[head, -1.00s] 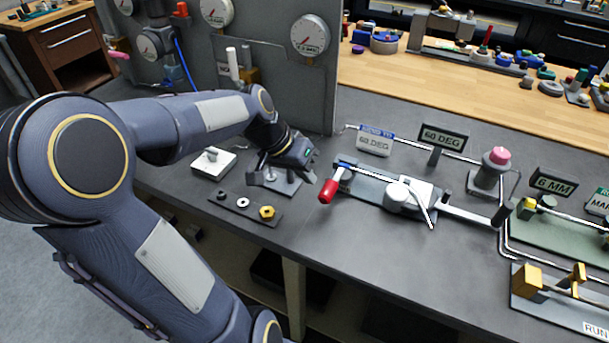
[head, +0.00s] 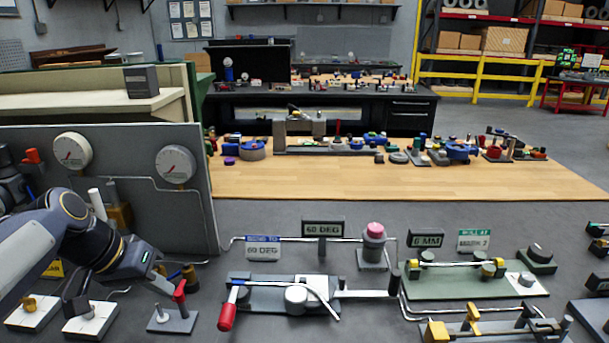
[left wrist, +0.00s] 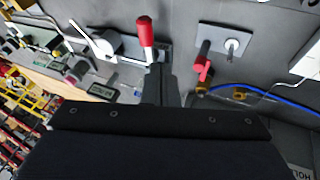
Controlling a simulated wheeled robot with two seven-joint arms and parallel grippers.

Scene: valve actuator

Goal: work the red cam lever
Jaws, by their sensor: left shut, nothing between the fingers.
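Two red levers show in the head view. A long red handle (head: 227,317) sticks out toward me from the left end of the grey bending fixture (head: 262,281). A smaller upright red lever (head: 180,291) stands on a small grey plate (head: 180,322) left of it. My left gripper (head: 163,286) is shut and empty, close beside the small red lever; I cannot tell whether they touch. The small red lever (left wrist: 203,70) is right of the fingers. My right gripper is out of view.
A gauge panel (head: 120,165) stands behind my left arm. White plates with fittings (head: 92,322) lie at the front left. A "60 DEG" sign (head: 322,228) and a pink-topped post (head: 375,240) stand behind the bending fixture. A green fixture (head: 475,280) lies to the right.

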